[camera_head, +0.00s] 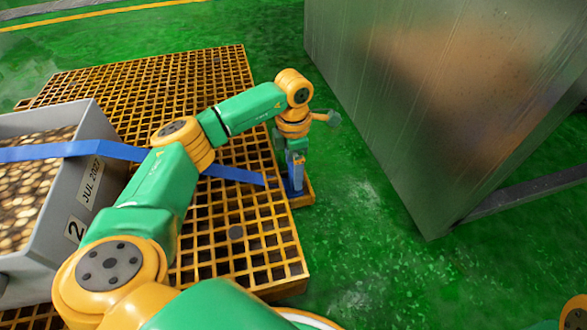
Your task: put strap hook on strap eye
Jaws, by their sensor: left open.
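A blue strap (115,150) runs over the grey bin, passes behind my left arm and comes down to the right edge of the yellow grating. Its lower end (240,175) reaches a small blue piece at the grating's edge. My left gripper (295,188) points down at that spot, at the end of the green and orange arm. Its fingers are small and blend with the blue piece, so I cannot tell the strap hook from the strap eye here. My right gripper is out of view; only a bit of orange shows at the bottom right corner.
The grey bin (98,185), filled with round brownish pieces, stands on the yellow grating (215,240) at the left. A large metal box (420,110) stands at the right. Green floor (365,250) lies free between the grating and the box.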

